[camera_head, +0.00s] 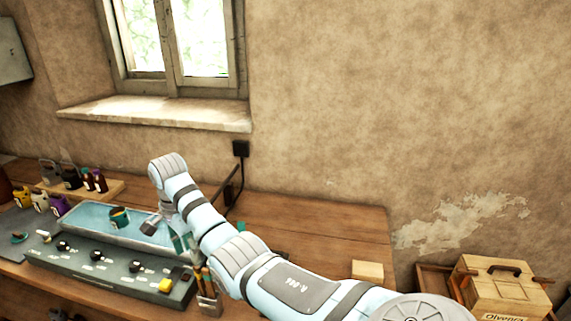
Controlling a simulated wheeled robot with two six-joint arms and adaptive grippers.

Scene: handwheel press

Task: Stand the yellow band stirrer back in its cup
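My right arm reaches in from the lower right and bends over the workbench. I cannot make out a yellow band on any stirrer. A teal tin (120,218) stands in the tray. My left gripper is not in view.
The blue tray (88,212) lies behind a dark control panel (105,273) with knobs and a yellow button (165,286). Several small jars (40,201) and a bottle rack (108,192) stand at left. The bench (330,228) is clear at back right. A wooden box (500,287) stands at far right.

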